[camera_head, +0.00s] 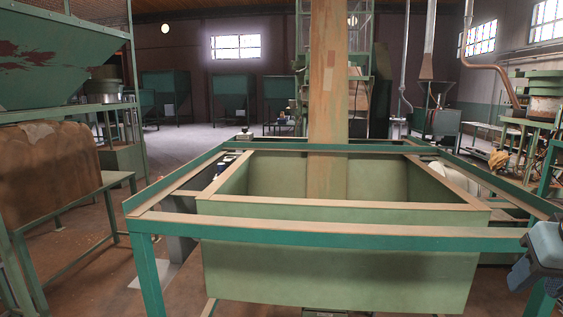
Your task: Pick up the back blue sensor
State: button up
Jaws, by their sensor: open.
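A light blue block with dark parts (548,244) shows at the lower right edge of the head view, by the right front corner of the green frame (330,235). It is cut off by the picture edge, and I cannot tell whether it is a sensor or part of my own body. Small dark bluish items (224,164) show at the left side of the hopper, too small to make out. No thing at the back of the frame is clearly a blue sensor.
A pale green open hopper (340,272) fills the middle, with a wooden chute (328,80) coming down into it. A green hopper (60,60) and a metal stand (62,218) are at the left. Machinery (540,95) stands at the right. The floor behind looks open.

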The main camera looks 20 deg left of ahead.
aim_at(221, 167)
jog(key=z, duration=0.85)
jog(key=k, duration=1.25)
jog(key=u, duration=1.75)
jog(key=i, duration=1)
